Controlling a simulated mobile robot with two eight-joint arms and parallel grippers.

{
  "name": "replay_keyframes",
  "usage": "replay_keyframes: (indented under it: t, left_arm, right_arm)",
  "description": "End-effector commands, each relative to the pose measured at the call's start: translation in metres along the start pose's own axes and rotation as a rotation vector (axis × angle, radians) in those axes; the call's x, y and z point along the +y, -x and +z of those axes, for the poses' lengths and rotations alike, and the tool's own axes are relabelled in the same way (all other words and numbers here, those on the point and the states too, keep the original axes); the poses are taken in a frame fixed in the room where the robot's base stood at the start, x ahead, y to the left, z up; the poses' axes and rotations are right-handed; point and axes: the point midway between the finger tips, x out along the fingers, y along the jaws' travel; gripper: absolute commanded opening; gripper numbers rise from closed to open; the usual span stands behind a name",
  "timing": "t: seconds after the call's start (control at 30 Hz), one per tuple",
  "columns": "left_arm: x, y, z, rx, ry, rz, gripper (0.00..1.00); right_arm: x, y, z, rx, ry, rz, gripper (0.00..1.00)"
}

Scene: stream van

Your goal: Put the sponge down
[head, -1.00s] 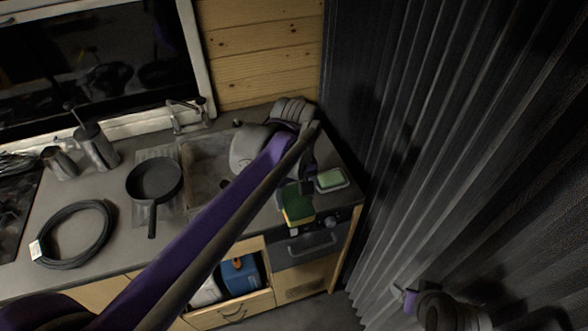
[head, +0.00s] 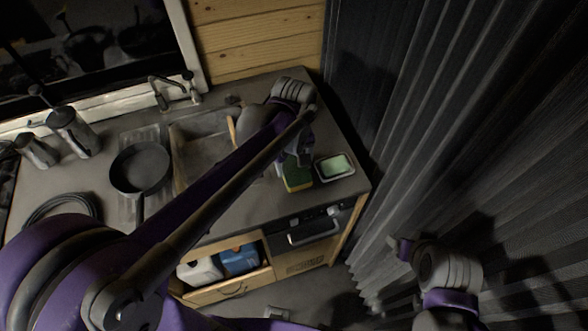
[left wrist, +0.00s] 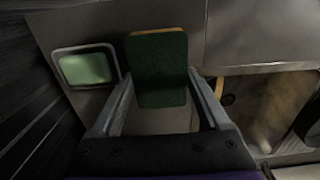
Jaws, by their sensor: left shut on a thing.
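The sponge (head: 297,178), green with a yellow layer, is at the right end of the counter, left of the soap dish. My left gripper (head: 302,158) is shut on it. In the left wrist view the sponge (left wrist: 158,68) stands between the two fingers, green face toward the camera. I cannot tell whether its lower edge touches the counter. My right gripper (head: 404,249) hangs by the dark curtain at lower right, apart from the counter; its fingers are too unclear to judge.
The soap dish (head: 335,167) with a pale green bar lies right of the sponge. The sink (head: 190,150) is to the left, beyond my left arm. An open drawer (head: 236,287) shows below the counter.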

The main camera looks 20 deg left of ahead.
Motion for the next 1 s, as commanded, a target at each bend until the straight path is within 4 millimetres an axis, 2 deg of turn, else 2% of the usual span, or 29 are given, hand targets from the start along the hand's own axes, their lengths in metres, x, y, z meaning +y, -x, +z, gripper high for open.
replay_keyframes:
  t: [0.1, 0.2, 0.6, 0.63, 0.7, 0.73, 0.77, 1.0]
  left_arm:
    - [0.000, -0.020, 0.000, 0.000, 0.000, 0.000, 0.27]
    - [0.000, -0.029, 0.000, 0.000, 0.000, 0.000, 0.27]
    - [0.000, -0.035, 0.000, -0.001, 0.000, 0.000, 0.27]
    - [0.000, -0.035, 0.000, 0.000, 0.000, 0.000, 0.81]
    - [0.000, -0.034, 0.000, 0.000, 0.000, 0.000, 0.93]
    - [0.000, -0.034, 0.000, 0.000, 0.000, 0.000, 0.99]
    - [0.000, -0.034, 0.000, 0.000, 0.000, 0.000, 1.00]
    - [0.000, -0.031, 0.000, 0.001, 0.000, 0.000, 1.00]
  right_arm:
    - [0.000, -0.001, 0.002, -0.002, 0.000, 0.000, 0.72]
    - [0.000, -0.002, 0.002, -0.002, 0.000, 0.000, 0.72]
    - [0.000, -0.004, 0.005, -0.006, 0.000, 0.000, 0.72]
    - [0.000, -0.004, 0.006, -0.006, 0.000, 0.000, 0.72]
    - [0.000, -0.004, 0.005, -0.005, 0.000, 0.000, 0.72]
    - [0.000, -0.004, 0.005, -0.005, 0.000, 0.000, 0.72]
    - [0.000, -0.004, 0.005, -0.005, 0.000, 0.000, 0.72]
    - [0.000, -0.002, 0.003, -0.003, 0.000, 0.000, 0.72]
